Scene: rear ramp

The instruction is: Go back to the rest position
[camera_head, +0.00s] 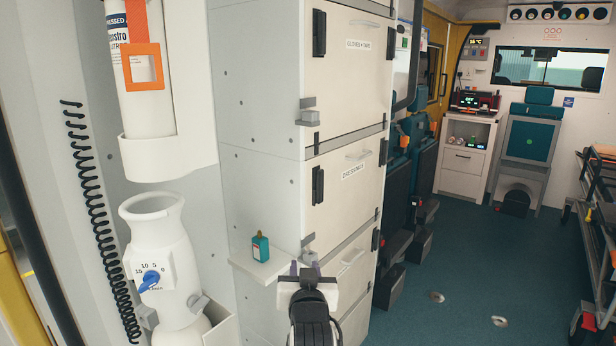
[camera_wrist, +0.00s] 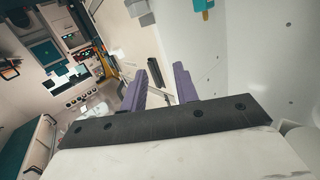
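My gripper (camera_head: 304,269) is at the bottom middle of the head view, in front of the white drawer cabinet and just right of a small shelf. Its two purple fingers also show in the wrist view (camera_wrist: 161,74). They stand apart with a clear gap and hold nothing. A small teal bottle (camera_head: 260,247) with an orange label stands upright on the small white shelf (camera_head: 262,268), left of my gripper and apart from it. A teal and yellow thing, likely the same bottle, is cut off at the top of the wrist view (camera_wrist: 203,8).
The cabinet (camera_head: 345,108) with drawer handles rises close behind my gripper. A white cylinder (camera_head: 150,95) in a holder and a white container with a blue dial (camera_head: 151,281) stand at the left. Teal floor (camera_head: 455,265) is open to the right, with a stretcher (camera_head: 597,215) at the right edge.

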